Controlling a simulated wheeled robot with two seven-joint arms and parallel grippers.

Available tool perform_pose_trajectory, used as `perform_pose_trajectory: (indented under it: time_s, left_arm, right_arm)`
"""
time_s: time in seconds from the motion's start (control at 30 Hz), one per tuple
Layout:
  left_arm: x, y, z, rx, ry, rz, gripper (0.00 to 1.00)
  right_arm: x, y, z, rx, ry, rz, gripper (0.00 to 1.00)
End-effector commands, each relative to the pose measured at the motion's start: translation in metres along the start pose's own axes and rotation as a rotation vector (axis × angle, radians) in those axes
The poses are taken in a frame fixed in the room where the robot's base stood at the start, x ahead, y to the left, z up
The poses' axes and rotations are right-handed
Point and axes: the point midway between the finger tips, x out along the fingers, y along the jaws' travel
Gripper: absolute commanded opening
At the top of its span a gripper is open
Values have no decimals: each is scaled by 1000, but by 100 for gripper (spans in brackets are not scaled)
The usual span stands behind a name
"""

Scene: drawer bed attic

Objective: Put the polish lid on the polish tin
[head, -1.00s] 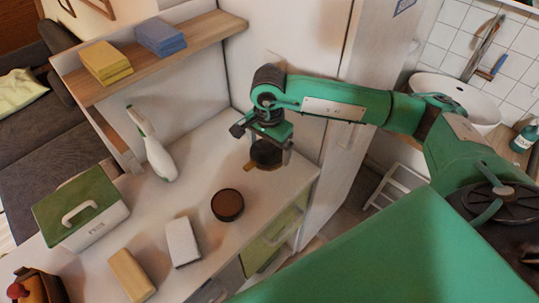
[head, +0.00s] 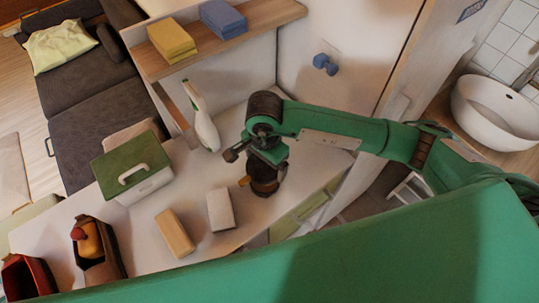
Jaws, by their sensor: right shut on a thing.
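My right gripper (head: 267,167) points down over the counter and is shut on the dark polish lid (head: 262,177), which has a small orange tab at its left. The round brown polish tin (head: 265,190) stands on the white counter directly under the lid. The lid and fingers hide most of the tin's top. I cannot tell whether the lid touches the tin's rim or hangs just above it. My left gripper is not in view.
Left of the tin lie a white block (head: 220,209) and a tan block (head: 175,233). A green-lidded box (head: 133,172) is farther left. Drawers (head: 306,212) front the counter.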

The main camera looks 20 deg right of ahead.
Motion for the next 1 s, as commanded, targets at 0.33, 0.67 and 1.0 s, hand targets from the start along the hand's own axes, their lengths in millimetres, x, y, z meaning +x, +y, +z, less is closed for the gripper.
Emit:
perform_pose_trajectory:
  time_s: [0.33, 0.67, 1.0]
  left_arm:
    - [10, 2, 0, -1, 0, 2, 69]
    - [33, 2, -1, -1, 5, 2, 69]
    - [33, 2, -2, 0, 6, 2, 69]
  right_arm:
    - [31, 1, 0, 1, -1, 1, 68]
    - [55, 0, -1, 0, 1, -1, 68]
    - [54, 0, 0, 1, 0, 0, 68]
